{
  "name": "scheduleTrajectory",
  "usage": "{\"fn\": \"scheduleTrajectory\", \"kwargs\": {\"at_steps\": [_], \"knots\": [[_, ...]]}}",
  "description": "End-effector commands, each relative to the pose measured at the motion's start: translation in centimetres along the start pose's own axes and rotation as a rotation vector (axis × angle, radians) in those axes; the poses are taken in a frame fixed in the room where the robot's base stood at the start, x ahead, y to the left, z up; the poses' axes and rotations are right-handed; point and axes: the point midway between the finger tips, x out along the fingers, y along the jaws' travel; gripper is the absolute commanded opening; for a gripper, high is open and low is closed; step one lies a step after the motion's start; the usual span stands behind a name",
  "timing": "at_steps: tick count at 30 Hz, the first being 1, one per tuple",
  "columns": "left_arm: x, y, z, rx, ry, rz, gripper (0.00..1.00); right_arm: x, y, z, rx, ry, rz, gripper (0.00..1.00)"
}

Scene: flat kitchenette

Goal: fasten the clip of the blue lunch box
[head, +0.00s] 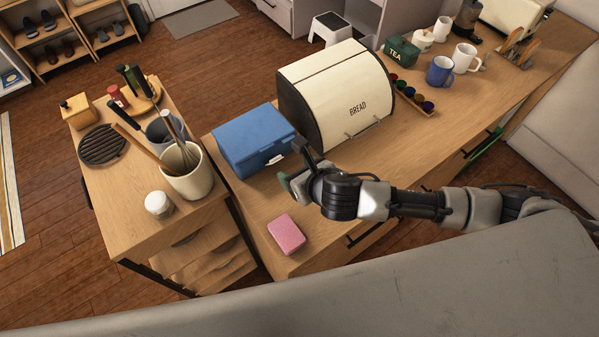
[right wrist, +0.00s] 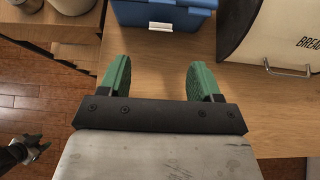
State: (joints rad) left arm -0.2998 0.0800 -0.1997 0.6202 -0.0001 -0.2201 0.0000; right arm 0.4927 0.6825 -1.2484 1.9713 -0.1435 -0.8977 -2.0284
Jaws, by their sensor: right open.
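The blue lunch box (head: 254,138) stands on the wooden counter, left of the bread bin, with its lid down. Its pale clip (head: 299,144) is on the front side; in the right wrist view the clip (right wrist: 160,26) shows at the top, seeming to stick out from the front. My right gripper (head: 290,186) is in front of the box, above the counter. Its green fingers (right wrist: 158,80) are apart with nothing between them, short of the clip. A small dark gripper (right wrist: 32,149), seemingly my left one, shows at the lower left of the right wrist view; its opening is unclear.
The cream bread bin (head: 337,90) stands close right of the box. A pink sponge (head: 286,234) lies near the counter's front left. A utensil crock (head: 185,172) and white jar (head: 158,203) stand on the left cabinet. Mugs (head: 440,70) stand farther right.

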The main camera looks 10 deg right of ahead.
Motion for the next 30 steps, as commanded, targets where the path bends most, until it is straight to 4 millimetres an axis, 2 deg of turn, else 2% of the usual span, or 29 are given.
{"fn": "scheduleTrajectory", "kwargs": {"at_steps": [4,11,12,16,20,24,27,30], "knots": [[0.2,0.0,0.0,0.000,0.000,0.000,0.43,-0.8,0.0,0.0,0.000,0.001,0.000,0.64],[0.1,0.0,0.0,0.000,0.000,0.000,0.43,-0.9,0.0,0.0,0.000,0.000,-0.001,0.64],[0.1,0.0,0.0,0.000,0.000,0.000,0.43,-0.9,0.0,0.0,0.000,0.000,-0.001,0.62],[1.2,0.0,0.1,0.000,0.000,0.000,0.43,-0.6,0.0,-0.9,0.003,-0.014,0.000,0.42],[5.0,0.1,0.5,0.000,0.000,0.000,0.43,0.0,0.0,-3.6,0.016,-0.081,0.004,0.22],[10.1,0.2,0.9,0.000,0.000,0.000,0.43,0.1,-0.1,-6.9,0.025,-0.202,0.005,0.01],[13.2,0.2,1.2,0.000,0.000,0.000,0.43,-0.3,-0.3,-8.5,0.023,-0.288,0.003,0.00],[15.4,0.3,1.4,0.000,0.000,0.001,0.43,-0.9,-0.4,-9.5,0.016,-0.358,0.001,0.00]]}}
